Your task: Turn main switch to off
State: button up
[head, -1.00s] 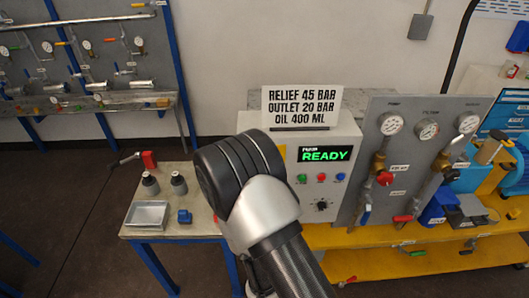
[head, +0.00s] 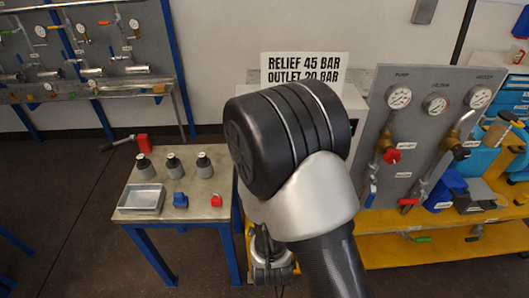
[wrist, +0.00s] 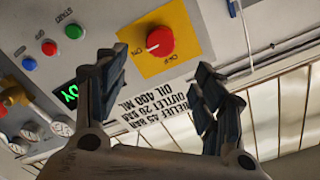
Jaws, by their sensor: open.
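The main switch (wrist: 160,41) is a red round knob on a yellow square plate (wrist: 182,22) in the wrist view. Its white mark points left, towards a small label that seems to read ON; another label, apparently OFF, sits below right of the knob. My gripper (wrist: 160,85) is open and empty, its dark fingers spread on either side below the knob in that tilted picture. The knob shows in the gap beyond the fingertips, and I see no contact. In the head view my arm hides the switch and most of the control box.
Green, red and blue buttons (wrist: 50,48) and a lit green display (wrist: 69,95) are beside the switch. A sign (head: 305,67) stands on the box. A gauge panel (head: 430,110) is to the right. A small table (head: 205,185) at left holds bottles, a tray and a red padlock.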

jog(key=w+b, duration=0.4)
jog(key=w, duration=0.8)
jog(key=shift+b, duration=0.3)
jog(key=shift+s, duration=0.1)
jog(key=c, duration=1.1)
